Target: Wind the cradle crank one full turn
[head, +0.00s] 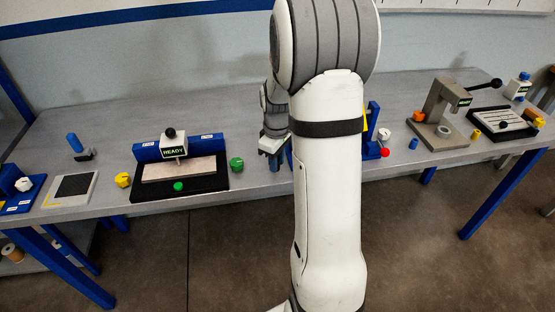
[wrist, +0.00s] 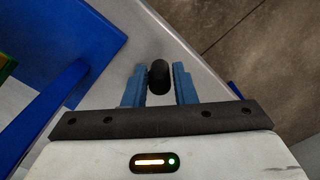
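My gripper (head: 274,160) is over the bench, left of my arm in the head view. In the wrist view my gripper (wrist: 159,75) has its two blue fingers apart. A black rounded knob (wrist: 158,77), which looks like the crank's handle, lies between them, with a narrow gap visible beside it. I cannot tell whether either finger touches it. A blue fixture (wrist: 70,35) fills the upper left of the wrist view. In the head view a blue upright part (head: 372,122) shows right of my arm; my arm hides the middle of this station and the crank.
On the grey bench (head: 110,115), a blue-backed press marked READY (head: 174,150) stands left, with yellow (head: 123,180) and green (head: 236,164) knobs nearby. A red ball (head: 385,153) is right of my arm. A grey press (head: 440,110) stands further right. The bench's front edge is close.

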